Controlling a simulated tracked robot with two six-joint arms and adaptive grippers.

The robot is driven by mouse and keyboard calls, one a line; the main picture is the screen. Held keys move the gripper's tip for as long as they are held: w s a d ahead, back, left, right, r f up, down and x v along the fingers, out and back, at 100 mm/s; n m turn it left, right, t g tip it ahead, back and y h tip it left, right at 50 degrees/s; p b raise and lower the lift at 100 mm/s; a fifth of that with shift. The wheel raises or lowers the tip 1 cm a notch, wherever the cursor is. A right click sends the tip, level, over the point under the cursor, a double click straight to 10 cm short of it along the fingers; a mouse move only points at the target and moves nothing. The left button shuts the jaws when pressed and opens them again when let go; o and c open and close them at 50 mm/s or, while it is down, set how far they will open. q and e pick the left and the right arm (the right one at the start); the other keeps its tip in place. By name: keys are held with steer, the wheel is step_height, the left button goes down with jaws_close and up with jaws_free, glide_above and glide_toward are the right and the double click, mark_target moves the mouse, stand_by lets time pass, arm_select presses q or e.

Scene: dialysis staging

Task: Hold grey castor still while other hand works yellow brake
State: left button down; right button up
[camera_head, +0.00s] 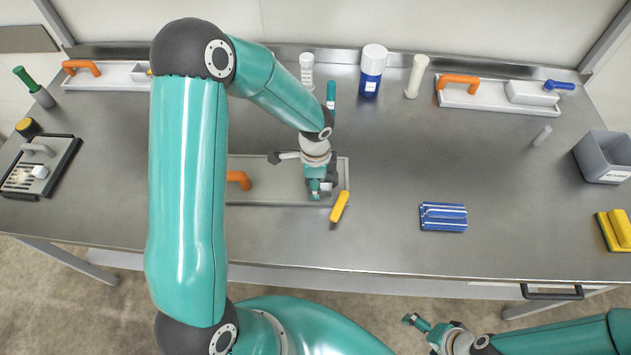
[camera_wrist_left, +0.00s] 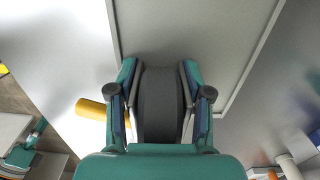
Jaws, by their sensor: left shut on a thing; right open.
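The grey castor (camera_wrist_left: 160,105) shows in the left wrist view as a dark wheel between my left fingers. My left gripper (camera_wrist_left: 160,112) is shut on it, one finger on each side. In the head view my left gripper (camera_head: 318,188) is low over the right end of a grey tray (camera_head: 272,192) with an orange handle; there the arm and gripper hide most of the castor. The yellow brake (camera_head: 340,206) sticks out beside the gripper, past the tray's front edge; it also shows in the left wrist view (camera_wrist_left: 91,109). My right gripper (camera_head: 425,326) is open and empty, off the table's front edge.
A blue striped block (camera_head: 443,217) lies to the right. A blue bottle (camera_head: 372,75) and a white cylinder (camera_head: 417,77) stand at the back, beside a white tray (camera_head: 485,98). A grey bin (camera_head: 601,158) stands at the far right. The steel table (camera_head: 400,165) is clear between the castor and the blue block.

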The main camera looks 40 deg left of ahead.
arm_select(q)
steer(key=shift+c, duration=2)
jaws_free()
steer(key=shift+r, duration=0.15)
step_height(320, 180, up, 12)
steer(key=shift+f, duration=0.15)
